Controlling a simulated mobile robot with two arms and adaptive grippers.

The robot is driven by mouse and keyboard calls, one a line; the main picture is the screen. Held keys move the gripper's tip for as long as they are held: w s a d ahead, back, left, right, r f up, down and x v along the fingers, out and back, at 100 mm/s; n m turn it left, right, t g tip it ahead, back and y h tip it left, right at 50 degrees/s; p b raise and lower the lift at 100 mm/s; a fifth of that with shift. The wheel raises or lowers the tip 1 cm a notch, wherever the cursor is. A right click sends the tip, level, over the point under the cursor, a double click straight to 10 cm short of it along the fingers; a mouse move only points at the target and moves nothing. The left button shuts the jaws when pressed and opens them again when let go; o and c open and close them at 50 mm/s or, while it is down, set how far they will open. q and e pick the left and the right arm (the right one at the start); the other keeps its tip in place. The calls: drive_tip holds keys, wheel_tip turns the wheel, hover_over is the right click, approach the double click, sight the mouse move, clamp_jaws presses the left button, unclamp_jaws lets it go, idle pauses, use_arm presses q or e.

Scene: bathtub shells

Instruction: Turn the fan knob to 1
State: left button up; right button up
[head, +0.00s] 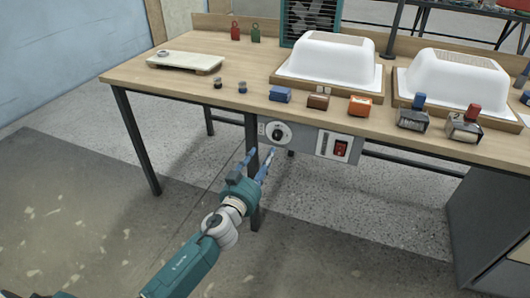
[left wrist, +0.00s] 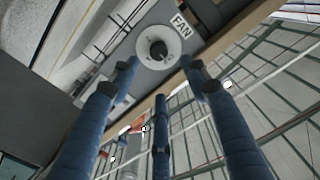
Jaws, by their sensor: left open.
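The fan knob (head: 278,134) is a dark round knob on a pale dial, on the grey control panel (head: 308,140) under the table's front edge. In the left wrist view the knob (left wrist: 158,51) sits on its white dial beside a "FAN" label (left wrist: 181,25). My left gripper (head: 260,157) is open and empty, just in front of and below the knob, apart from it. In the left wrist view its blue fingers are spread, with the knob beyond their tips. Dial numbers are too small to read. My right gripper is not in view.
A red rocker switch (head: 341,149) is on the panel right of the knob. Above, the wooden table (head: 180,95) bears white tub shells (head: 330,58), several small blocks and a green fan (head: 309,20). A dark table leg (head: 252,135) stands behind my left gripper.

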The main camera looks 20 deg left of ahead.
sight(276, 138)
use_arm(q)
drive_tip(key=w, duration=0.6)
drive_tip(key=w+b, duration=0.1)
drive_tip(key=w, duration=0.3)
drive_tip(key=shift+d+f, duration=0.15)
drive_tip(key=shift+d, duration=0.1)
drive_tip(key=shift+w, duration=0.4)
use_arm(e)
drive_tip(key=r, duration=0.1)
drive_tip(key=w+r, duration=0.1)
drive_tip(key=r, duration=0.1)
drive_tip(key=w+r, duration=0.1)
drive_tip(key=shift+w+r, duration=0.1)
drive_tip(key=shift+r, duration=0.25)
use_arm(q)
drive_tip(key=c, duration=1.2)
